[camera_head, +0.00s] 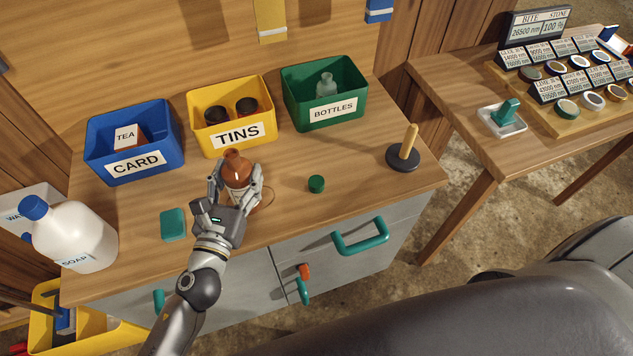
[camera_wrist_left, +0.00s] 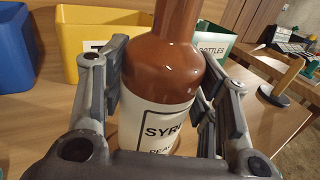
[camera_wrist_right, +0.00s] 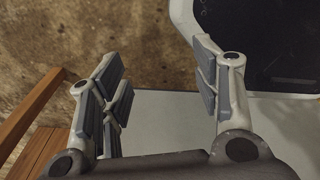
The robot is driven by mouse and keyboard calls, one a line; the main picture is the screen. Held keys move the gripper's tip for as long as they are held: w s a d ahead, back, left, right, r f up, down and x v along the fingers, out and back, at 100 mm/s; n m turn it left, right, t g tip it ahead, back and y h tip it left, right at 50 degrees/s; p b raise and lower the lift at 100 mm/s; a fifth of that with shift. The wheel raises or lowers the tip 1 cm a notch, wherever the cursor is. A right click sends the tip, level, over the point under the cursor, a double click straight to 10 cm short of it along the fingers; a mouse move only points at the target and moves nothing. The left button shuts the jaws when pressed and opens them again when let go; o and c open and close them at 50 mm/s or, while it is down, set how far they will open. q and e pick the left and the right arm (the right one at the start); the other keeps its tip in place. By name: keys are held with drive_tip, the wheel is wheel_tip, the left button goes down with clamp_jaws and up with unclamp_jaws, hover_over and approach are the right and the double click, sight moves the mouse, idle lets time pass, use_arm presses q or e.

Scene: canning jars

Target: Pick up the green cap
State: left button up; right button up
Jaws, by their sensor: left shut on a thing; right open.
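The green cap (camera_head: 316,184) lies on the wooden counter (camera_head: 350,205), to the right of the brown syrup bottle (camera_head: 237,167). My left gripper (camera_head: 238,186) is shut on the bottle, its fingers on both sides of the body. In the left wrist view the bottle (camera_wrist_left: 168,75) stands upright between the fingers, its label reading "SYRU" in part. I cannot tell whether its base touches the counter. The cap is apart from my left gripper. My right gripper (camera_wrist_right: 160,95) is open and empty in the right wrist view, and it does not show in the head view.
Blue CARD (camera_head: 160,165), yellow TINS (camera_head: 210,145) and green BOTTLES (camera_head: 345,112) bins stand at the back. A plunger-like stand (camera_head: 404,158) is right of the cap. A teal block (camera_head: 173,224) and a white soap jug (camera_head: 75,238) are at the left.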

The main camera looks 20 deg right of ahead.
drive_tip(key=w+d+r+n+h, duration=0.1)
drive_tip(key=w+d+r+n, duration=0.1)
drive_tip(key=w+d+r, duration=0.3)
drive_tip(key=w+d+r+n, duration=0.2)
drive_tip(key=w+d+r, duration=0.1)
drive_tip(key=w, duration=0.5)
drive_tip(key=w+d+r+n+h, duration=0.1)
drive_tip(key=w+d+r+n, duration=0.1)
drive_tip(key=w+d+r, duration=0.3)
drive_tip(key=s+d+r+n+g+h, duration=0.2)
drive_tip(key=s+d+r+n+g, duration=0.25)
drive_tip(key=r, duration=0.45)
drive_tip(key=s+d+r+n+g+h, duration=0.25)
drive_tip(key=s+d+r, duration=0.25)
drive_tip(key=s+r, duration=0.3)
wheel_tip(320, 180, up, 26)
drive_tip(key=f+m+t+y, duration=0.1)
drive_tip(key=m+t+y, duration=0.2)
drive_tip(key=t+y, duration=0.35)
hover_over(317, 181)
drive_tip(key=shift+n+g, duration=0.3)
drive_tip(key=shift+g, duration=0.05)
drive_tip(key=f, duration=0.5)
drive_tip(key=shift+w+d+f, duration=0.1)
drive_tip(key=shift+w+f, duration=0.05)
drive_tip(key=shift+w, duration=0.05)
drive_tip(key=shift+s+f, duration=0.15)
drive_tip(key=shift+f, duration=2.6)
drive_tip(key=shift+c, duration=0.5)
